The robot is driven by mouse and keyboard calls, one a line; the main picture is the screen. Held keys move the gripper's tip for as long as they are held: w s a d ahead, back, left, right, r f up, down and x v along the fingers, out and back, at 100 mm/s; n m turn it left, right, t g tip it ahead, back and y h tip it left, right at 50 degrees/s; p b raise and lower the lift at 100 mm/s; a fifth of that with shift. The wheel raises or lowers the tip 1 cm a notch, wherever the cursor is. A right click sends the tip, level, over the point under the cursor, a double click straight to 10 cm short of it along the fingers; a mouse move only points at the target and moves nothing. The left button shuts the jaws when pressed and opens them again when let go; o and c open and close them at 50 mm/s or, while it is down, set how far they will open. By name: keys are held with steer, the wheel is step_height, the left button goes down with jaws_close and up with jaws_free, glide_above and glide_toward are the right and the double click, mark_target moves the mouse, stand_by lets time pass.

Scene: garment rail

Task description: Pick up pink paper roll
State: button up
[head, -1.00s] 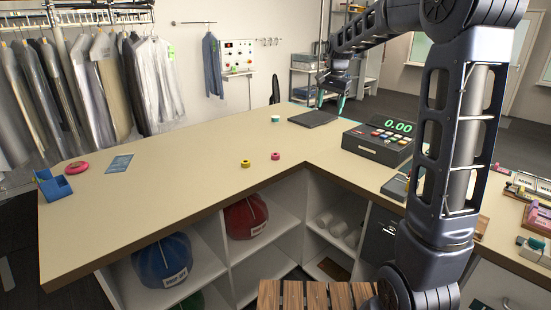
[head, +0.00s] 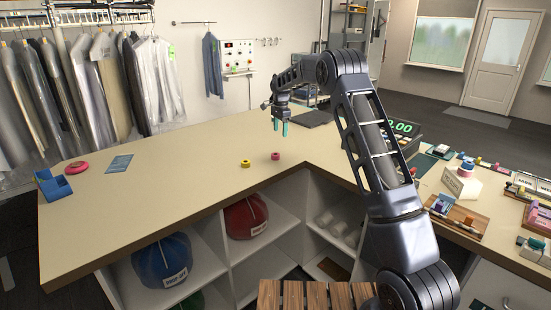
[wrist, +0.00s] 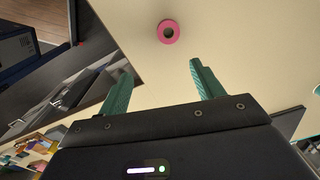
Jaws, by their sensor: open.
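The pink paper roll (head: 275,156) lies on the beige counter near the inner corner, just right of a yellow roll. It also shows in the wrist view (wrist: 169,32) as a pink ring with a dark centre, beyond the fingertips. My gripper (head: 280,126) is above the counter, over and slightly behind the pink roll in the head view. Its two teal fingers stand apart with nothing between them, as the wrist view (wrist: 160,78) also shows. The fingers do not touch the roll.
A yellow roll (head: 245,163) lies close to the left of the pink roll. A larger pink ring (head: 77,168), a blue dispenser (head: 52,185) and a blue-grey card (head: 120,163) lie at the counter's left. The cash register is partly hidden behind my arm. The counter between is clear.

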mark_target(276, 154)
steer(key=shift+w+a+f, duration=0.2)
steer(key=shift+a+f, duration=0.15)
steer(key=shift+f, duration=1.95)
steer(key=shift+w+a+f, duration=0.25)
steer(key=shift+a+f, duration=0.15)
steer(key=shift+f, duration=1.9)
steer(key=shift+w+a+f, duration=0.2)
steer(key=shift+a+f, duration=0.15)
steer(key=shift+f, duration=1.95)
steer(key=c, duration=1.1)
steer(key=shift+r, duration=0.1)
